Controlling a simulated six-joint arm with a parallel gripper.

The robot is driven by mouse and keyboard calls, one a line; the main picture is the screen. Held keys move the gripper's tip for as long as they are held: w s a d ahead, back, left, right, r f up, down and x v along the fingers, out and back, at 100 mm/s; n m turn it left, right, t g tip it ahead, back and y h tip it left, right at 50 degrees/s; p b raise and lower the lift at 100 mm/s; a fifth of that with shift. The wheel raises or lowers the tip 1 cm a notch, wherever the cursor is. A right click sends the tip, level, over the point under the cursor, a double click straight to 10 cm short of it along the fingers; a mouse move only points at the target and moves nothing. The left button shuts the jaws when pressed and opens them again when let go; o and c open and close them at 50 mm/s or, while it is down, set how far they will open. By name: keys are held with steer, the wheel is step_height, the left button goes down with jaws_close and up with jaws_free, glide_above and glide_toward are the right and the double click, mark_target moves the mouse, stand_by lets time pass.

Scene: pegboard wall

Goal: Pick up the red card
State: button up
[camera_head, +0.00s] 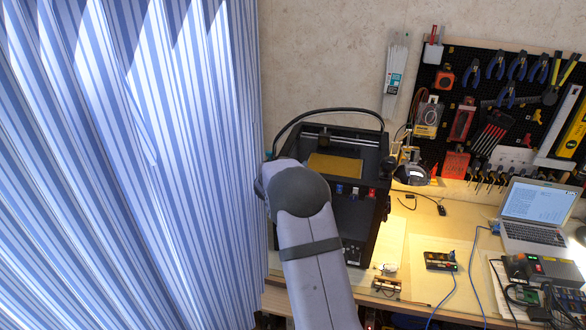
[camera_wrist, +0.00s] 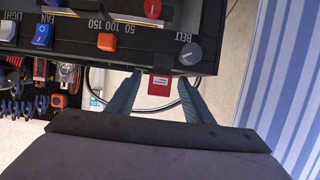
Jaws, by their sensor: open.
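The red card (camera_wrist: 159,86), a small red piece with a white label, shows in the wrist view at the edge of a black machine's panel, partly overlapped by that dark edge. My gripper (camera_wrist: 160,79) is open, with its two grey fingers on either side of the card in the picture. I see gaps between the card and both fingers; whether the fingertips reach its depth is unclear. In the head view my arm covers the area, and I cannot make out the gripper or the card there.
The black machine (camera_head: 357,222) stands on the bench behind my arm. Its panel has a blue switch (camera_wrist: 42,36), an orange slider (camera_wrist: 106,42) and a dark knob (camera_wrist: 190,53). A striped curtain (camera_head: 130,160) hangs at left. A laptop (camera_head: 536,213) and cables lie at right.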

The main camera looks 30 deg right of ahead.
steer(key=shift+p+x, duration=0.8)
steer(key=shift+x, duration=1.2)
steer(key=c, duration=1.1)
